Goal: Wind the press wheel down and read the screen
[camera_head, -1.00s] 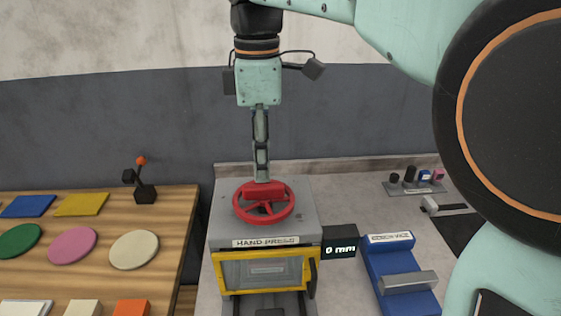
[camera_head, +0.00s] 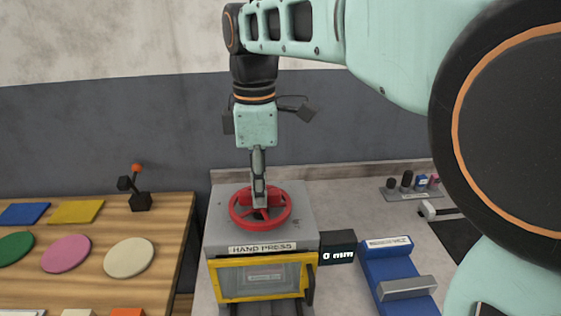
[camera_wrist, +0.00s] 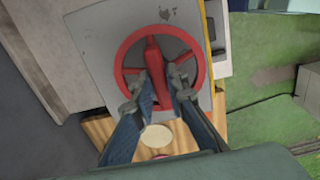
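The hand press (camera_head: 222,228) is a grey box with a yellow-framed window. A red spoked wheel (camera_head: 240,224) lies flat on its top. My gripper (camera_head: 260,203) points straight down at the middle of this wheel. In the wrist view, my gripper (camera_wrist: 160,77) has its fingers apart, one on each side of a red bar of the wheel (camera_wrist: 202,70). Whether the fingers touch the bar is not clear. The small black screen (camera_head: 338,248) at the press's right side reads "0 mm".
A wooden table (camera_head: 165,222) with coloured discs and plates, and a small orange-tipped lever (camera_head: 138,190), is on the left. A rack of small parts (camera_head: 412,190) sits at the back right.

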